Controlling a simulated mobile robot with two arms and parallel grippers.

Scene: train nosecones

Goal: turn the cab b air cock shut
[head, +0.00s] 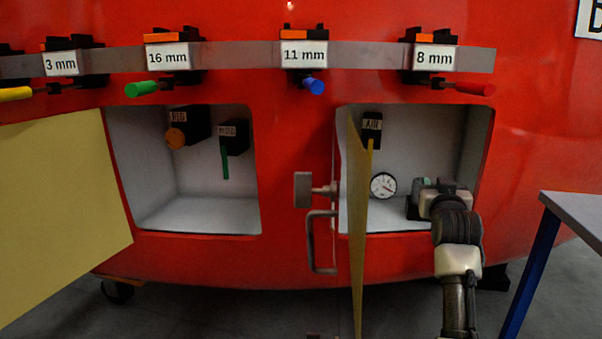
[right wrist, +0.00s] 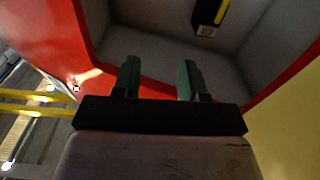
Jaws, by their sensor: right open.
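The air cock (head: 371,127) is a black block with a label that looks like AIR, high on the back wall of the right-hand recess. Its yellow lever (head: 370,153) hangs straight down, partly hidden by the door edge. In the right wrist view the block (right wrist: 205,14) and its yellow lever (right wrist: 221,12) show at the top. My right gripper (head: 424,184) is inside the recess, below and to the right of the cock. Its green fingers (right wrist: 158,72) are apart with nothing between them, clear of the lever. My left gripper is out of view.
A yellow door (head: 357,230) with a latch and handle stands open edge-on at the recess's left. A round gauge (head: 383,185) sits below the cock. The left recess holds two more cocks with orange (head: 176,138) and green (head: 225,163) handles. A table (head: 580,212) stands at right.

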